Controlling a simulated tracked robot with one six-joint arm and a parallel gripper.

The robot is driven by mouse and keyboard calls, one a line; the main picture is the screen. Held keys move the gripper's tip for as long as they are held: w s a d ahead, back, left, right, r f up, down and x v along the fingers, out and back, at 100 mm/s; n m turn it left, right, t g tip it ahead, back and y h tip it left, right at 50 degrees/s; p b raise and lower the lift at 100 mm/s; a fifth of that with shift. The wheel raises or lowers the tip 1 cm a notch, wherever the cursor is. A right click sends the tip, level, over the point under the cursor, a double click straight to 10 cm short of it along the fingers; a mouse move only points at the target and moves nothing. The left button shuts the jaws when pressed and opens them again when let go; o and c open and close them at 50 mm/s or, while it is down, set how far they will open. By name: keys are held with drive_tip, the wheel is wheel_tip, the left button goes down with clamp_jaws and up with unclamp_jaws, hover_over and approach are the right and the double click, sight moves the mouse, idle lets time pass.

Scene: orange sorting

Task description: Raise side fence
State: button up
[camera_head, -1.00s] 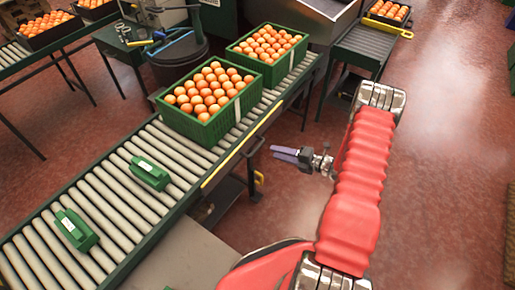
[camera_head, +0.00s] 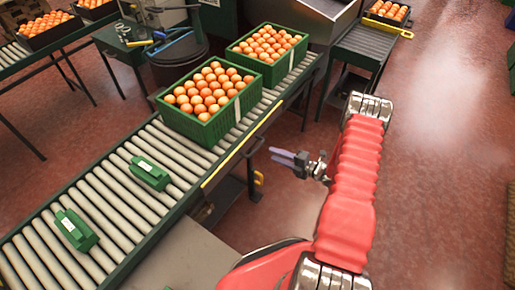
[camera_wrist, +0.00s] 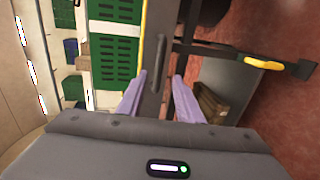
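The side fence (camera_head: 222,168) is a dark bar with a yellow edge along the near side of the roller conveyor. It lies low beside the rollers. In the wrist view the fence (camera_wrist: 152,97) runs up the picture, its yellow edge on the left. A dark handle (camera_head: 254,147) stands out from its side; the handle also shows in the wrist view (camera_wrist: 158,62). My gripper (camera_head: 275,156) is just right of the handle, above the floor. In the wrist view my gripper (camera_wrist: 160,76) has its two purple fingers apart and empty, with the handle ahead between them.
Two green crates of oranges (camera_head: 196,134) (camera_head: 264,78) stand on the conveyor (camera_head: 118,188). Two green devices (camera_head: 150,172) (camera_head: 76,230) lie nearer on the rollers. A yellow-ended lever (camera_head: 258,178) sits below the fence.

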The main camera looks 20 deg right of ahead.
sight(257, 148)
drive_tip(key=x, duration=1)
drive_tip(key=shift+w+a, duration=0.2)
drive_tip(key=shift+w, duration=0.05)
clamp_jaws()
idle(0.4)
